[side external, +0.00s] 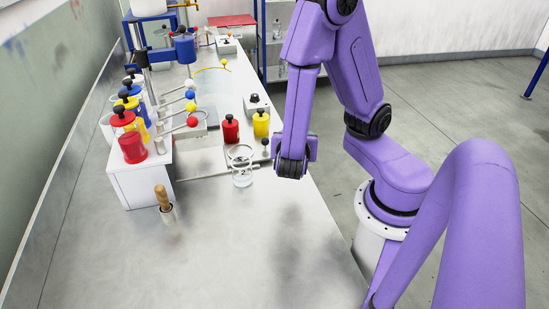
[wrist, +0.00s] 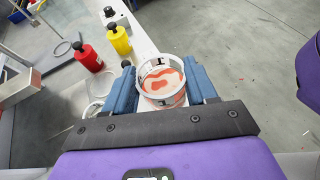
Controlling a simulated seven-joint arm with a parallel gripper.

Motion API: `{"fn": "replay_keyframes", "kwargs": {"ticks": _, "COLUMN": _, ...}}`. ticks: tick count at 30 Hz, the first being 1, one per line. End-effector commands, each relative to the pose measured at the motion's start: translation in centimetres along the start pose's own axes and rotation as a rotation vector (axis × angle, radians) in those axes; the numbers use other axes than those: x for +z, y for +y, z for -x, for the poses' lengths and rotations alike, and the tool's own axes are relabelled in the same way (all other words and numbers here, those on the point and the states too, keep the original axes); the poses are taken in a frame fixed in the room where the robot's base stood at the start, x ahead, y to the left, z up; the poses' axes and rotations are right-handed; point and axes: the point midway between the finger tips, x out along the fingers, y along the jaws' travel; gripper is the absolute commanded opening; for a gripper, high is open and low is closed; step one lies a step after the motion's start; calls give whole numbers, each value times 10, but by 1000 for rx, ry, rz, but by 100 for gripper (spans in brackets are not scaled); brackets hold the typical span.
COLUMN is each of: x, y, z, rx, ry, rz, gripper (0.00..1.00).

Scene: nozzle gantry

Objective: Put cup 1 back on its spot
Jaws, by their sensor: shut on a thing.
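Cup 1 (wrist: 162,88), a clear cup with a white band and a "1" on it, holds some pale, red-streaked contents. In the wrist view it sits between the two blue fingers of my gripper (wrist: 161,80), which is shut on it. In the side external view my gripper (side external: 292,167) is at the right edge of the bench, and cup 1 is hidden there. A second clear cup (side external: 242,177), marked "2", stands on the bench left of my gripper. I cannot make out which place is the spot for cup 1.
A red bottle (side external: 231,132) and a yellow bottle (side external: 261,126) stand behind cup 2. A white dispenser box (side external: 140,185) with colored bottles and nozzle arms is at the left. A wooden-handled tool (side external: 164,199) stands in front of it. The front of the bench (side external: 235,260) is clear.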

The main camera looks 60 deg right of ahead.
Motion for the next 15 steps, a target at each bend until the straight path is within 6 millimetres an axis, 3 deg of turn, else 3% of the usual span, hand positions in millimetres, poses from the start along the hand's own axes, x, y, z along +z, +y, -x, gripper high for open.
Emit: {"fn": "replay_keyframes", "kwargs": {"ticks": 15, "x": -39, "y": 47, "z": -50, "rx": -3, "ry": -1, "rz": 0, "gripper": 17}}
